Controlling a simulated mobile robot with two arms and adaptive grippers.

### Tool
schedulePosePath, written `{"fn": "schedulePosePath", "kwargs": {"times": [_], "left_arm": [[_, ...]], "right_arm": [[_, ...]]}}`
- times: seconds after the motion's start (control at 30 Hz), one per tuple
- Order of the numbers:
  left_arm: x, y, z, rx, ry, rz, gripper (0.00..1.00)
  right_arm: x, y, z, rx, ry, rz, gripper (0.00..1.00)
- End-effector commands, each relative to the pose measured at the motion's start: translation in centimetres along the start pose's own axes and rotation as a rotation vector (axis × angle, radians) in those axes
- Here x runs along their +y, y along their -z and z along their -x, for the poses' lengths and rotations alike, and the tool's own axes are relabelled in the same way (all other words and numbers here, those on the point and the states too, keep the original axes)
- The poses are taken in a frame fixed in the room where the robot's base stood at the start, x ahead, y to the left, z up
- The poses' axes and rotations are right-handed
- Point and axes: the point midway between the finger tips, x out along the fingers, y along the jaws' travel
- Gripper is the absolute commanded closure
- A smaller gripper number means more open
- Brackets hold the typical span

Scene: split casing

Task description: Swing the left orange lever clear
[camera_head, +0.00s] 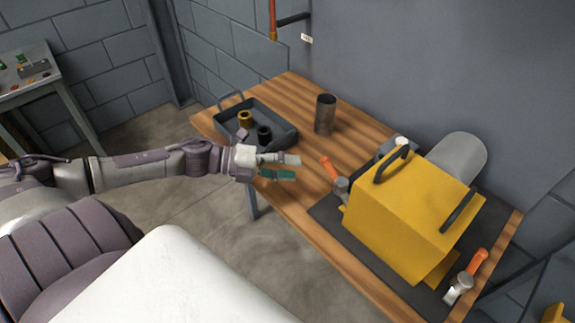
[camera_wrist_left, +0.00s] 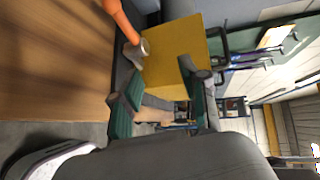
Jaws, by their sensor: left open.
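The yellow casing (camera_head: 400,215) stands on a dark mat (camera_head: 328,215) on the wooden table, with black handles on top. The left orange lever (camera_head: 328,168) sticks up from a grey clamp at the casing's left side. A second orange lever (camera_head: 478,262) is at its right front. My left gripper (camera_head: 288,167) is open and empty, left of the left lever and apart from it, over the table's front edge. In the left wrist view the lever (camera_wrist_left: 121,21) and casing (camera_wrist_left: 174,62) lie beyond the open fingers (camera_wrist_left: 155,93). My right gripper is not in view.
A dark tray (camera_head: 284,138) holding a brass-coloured ring (camera_head: 245,118) and a black ring (camera_head: 264,132) stands at the table's left end. A metal cup (camera_head: 325,114) stands behind the left lever. A grey cylinder (camera_head: 462,158) lies behind the casing, near the wall.

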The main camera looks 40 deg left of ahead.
Motion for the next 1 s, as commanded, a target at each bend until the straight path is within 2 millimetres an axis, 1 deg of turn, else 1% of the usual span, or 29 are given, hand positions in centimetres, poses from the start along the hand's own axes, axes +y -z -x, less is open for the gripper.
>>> {"fn": "schedulePosePath", "kwargs": {"times": [0.13, 0.3, 0.37, 0.4, 0.47, 0.5, 0.57, 0.67, 0.8, 1.0], "left_arm": [[-0.2, 0.0, 0.0, -0.001, 0.002, 0.001, 0.56], [0.0, 0.0, 0.0, 0.000, 0.001, 0.000, 0.56], [-0.1, 0.0, 0.0, -0.001, 0.000, 0.004, 0.66], [-0.1, 0.0, 0.0, -0.002, -0.002, 0.015, 0.72], [-0.2, 0.1, 0.1, -0.007, -0.011, 0.054, 0.82], [-0.3, 0.1, 0.1, -0.013, -0.020, 0.100, 0.89], [-0.4, 0.2, 0.3, -0.029, -0.038, 0.197, 0.99], [-0.4, 0.2, 0.6, -0.076, -0.071, 0.420, 1.00], [-0.2, 0.3, 1.1, -0.174, -0.095, 0.777, 1.00], [-0.2, 0.2, 2.1, -0.333, -0.050, 1.263, 1.00]], "right_arm": [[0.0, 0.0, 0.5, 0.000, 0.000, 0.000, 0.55], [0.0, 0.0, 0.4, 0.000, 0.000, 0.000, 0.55], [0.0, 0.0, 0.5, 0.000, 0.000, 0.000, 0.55], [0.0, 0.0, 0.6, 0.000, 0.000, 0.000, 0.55], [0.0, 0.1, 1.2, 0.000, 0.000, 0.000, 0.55], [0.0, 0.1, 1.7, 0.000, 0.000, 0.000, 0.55], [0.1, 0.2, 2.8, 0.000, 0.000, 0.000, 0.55], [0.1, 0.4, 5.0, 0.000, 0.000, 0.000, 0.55], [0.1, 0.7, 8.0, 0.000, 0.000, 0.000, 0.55], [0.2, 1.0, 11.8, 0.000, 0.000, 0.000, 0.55]]}}
